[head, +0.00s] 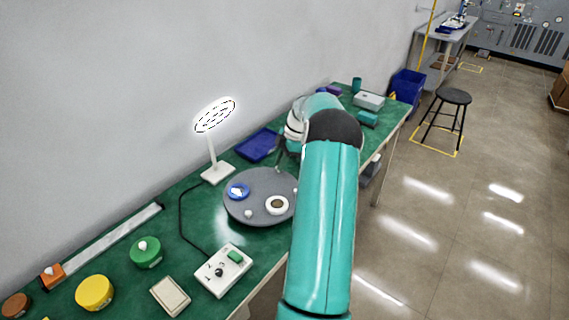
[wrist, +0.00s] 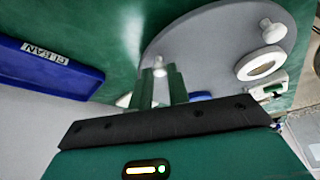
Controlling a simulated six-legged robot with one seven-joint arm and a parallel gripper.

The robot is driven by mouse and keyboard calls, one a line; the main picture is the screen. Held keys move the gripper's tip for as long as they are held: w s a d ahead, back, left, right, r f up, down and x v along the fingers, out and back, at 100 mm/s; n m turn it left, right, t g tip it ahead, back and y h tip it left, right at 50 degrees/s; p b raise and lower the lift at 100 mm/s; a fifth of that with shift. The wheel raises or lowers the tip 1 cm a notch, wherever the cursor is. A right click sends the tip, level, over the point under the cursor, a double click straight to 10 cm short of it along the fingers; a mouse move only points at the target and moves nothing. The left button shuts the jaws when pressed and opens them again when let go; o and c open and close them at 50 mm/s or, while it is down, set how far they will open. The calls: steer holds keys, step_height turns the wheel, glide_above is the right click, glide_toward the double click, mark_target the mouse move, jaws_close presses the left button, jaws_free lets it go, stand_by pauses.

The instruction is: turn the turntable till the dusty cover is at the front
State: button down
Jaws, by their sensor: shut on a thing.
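The grey round turntable (head: 262,176) lies on the green bench and also fills the upper right of the wrist view (wrist: 205,45). On it sit a white round cover with a brownish middle (head: 277,205), near the front, and a blue round piece (head: 238,191) at the left. The white cover also shows in the wrist view (wrist: 260,64); I cannot tell for sure that it is the dusty one. White knobs (head: 248,213) stand along the rim. My gripper (wrist: 160,82) is shut on a white rim knob (wrist: 159,67). In the head view my arm hides part of the turntable's right side.
A white lamp (head: 217,172) stands behind the turntable, left of a blue tray (head: 257,145) marked CLEAN in the wrist view (wrist: 45,53). A white control box (head: 223,270) with a green button lies in front. Round yellow (head: 94,293) and green (head: 146,252) lids sit left.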

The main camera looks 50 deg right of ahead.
steer(key=shift+w+a+r+n+g, duration=0.15)
steer(key=shift+w+n+g, duration=0.25)
steer(key=shift+w+n, duration=0.95)
steer(key=shift+a, duration=0.1)
steer(key=c, duration=1.3)
jaws_free()
steer(key=shift+c, duration=0.2)
steer(key=v, duration=1.3)
steer(key=shift+d+r, duration=0.25)
steer(key=shift+d, duration=0.1)
